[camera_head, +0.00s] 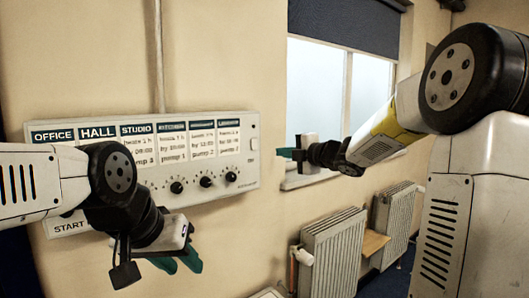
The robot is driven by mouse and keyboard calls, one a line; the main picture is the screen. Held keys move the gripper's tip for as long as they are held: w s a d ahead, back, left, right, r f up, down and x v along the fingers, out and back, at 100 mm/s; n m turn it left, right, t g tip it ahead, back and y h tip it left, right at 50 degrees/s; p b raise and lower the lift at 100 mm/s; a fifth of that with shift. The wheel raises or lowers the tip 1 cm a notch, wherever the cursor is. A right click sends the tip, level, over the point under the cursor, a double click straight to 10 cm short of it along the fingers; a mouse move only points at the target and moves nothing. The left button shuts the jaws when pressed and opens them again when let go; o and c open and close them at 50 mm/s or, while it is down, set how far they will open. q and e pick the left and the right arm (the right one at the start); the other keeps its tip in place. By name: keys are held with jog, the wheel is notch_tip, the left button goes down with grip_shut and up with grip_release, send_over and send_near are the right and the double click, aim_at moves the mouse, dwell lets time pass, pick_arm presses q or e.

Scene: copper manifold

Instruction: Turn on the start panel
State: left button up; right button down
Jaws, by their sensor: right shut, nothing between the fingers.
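The start panel (246,150) is a wide cream box on the wall at the left, with a row of label cards headed OFFICE, HALL, STUDIO and others. Black knobs (206,181) run along its lower part. The word START shows at its lower left, and my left arm hides much of that corner. My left gripper (184,267) is in front of the panel's lower edge, its teal fingers pointing down and apart, with nothing seen between them. My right gripper (284,153) is shut and empty, to the right of the panel, its fingers pointing left.
A pipe (159,60) runs up the wall above the panel. A window (318,85) with a dark blind (345,22) is behind my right arm. Radiators (333,252) stand below it, with a small wooden shelf (374,243) between them. The wall right of the panel is clear.

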aim_at(251, 150)
jog(key=x, duration=1.3)
jog(key=shift+w+a, duration=0.25)
jog(key=shift+w, duration=0.05)
jog(key=shift+w+a+f, duration=0.1)
jog(key=shift+w+a, duration=0.05)
jog(key=shift+f, duration=0.1)
